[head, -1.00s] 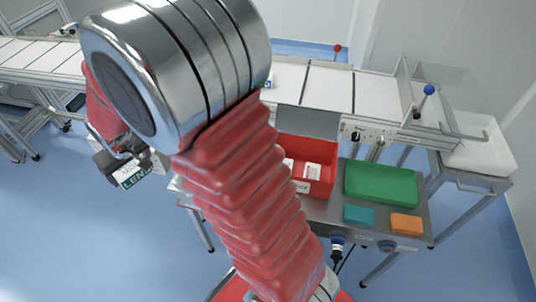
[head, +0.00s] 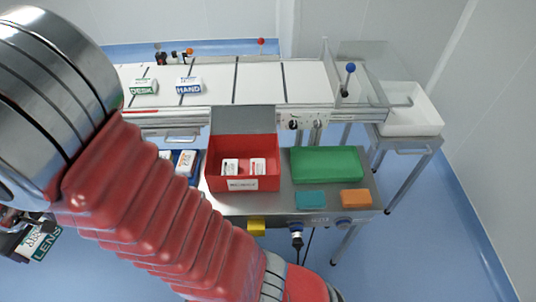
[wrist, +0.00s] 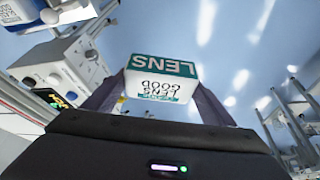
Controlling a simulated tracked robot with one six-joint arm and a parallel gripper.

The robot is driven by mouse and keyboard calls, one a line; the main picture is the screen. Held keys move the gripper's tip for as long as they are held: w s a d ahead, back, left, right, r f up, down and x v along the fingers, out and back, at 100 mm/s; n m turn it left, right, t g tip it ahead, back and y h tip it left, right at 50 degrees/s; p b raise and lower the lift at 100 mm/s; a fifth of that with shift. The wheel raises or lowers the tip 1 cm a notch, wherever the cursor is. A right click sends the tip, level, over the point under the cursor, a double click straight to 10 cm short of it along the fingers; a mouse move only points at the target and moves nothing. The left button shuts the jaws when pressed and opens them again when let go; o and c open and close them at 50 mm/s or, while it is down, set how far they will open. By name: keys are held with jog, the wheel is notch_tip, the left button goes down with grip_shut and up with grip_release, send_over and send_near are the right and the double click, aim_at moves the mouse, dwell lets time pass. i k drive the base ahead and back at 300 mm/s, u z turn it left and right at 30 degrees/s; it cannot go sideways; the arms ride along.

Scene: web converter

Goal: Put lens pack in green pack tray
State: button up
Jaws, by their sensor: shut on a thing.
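The lens pack (wrist: 162,82), a white box with a green band reading LENS and the words LENS GOOD, is between the two fingers of my gripper (wrist: 158,98). It appears upside down in the wrist view. In the head view the lens pack (head: 42,242) is at the lower left edge, held over the floor, away from the bench; my gripper there is partly cut off.
A red open box (head: 243,150) with two white packs stands on the bench (head: 300,212). A blue tray (head: 187,163) is partly behind my arm. Teal (head: 310,199) and orange (head: 355,198) blocks lie in front. DESK (head: 143,87) and HAND (head: 189,86) packs sit on the conveyor.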

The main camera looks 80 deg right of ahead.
aim_at(324, 166)
jog(key=z, duration=0.1)
jog(key=k, duration=2.05)
jog(key=z, duration=0.65)
jog(key=i, duration=0.95)
jog(key=z, duration=0.05)
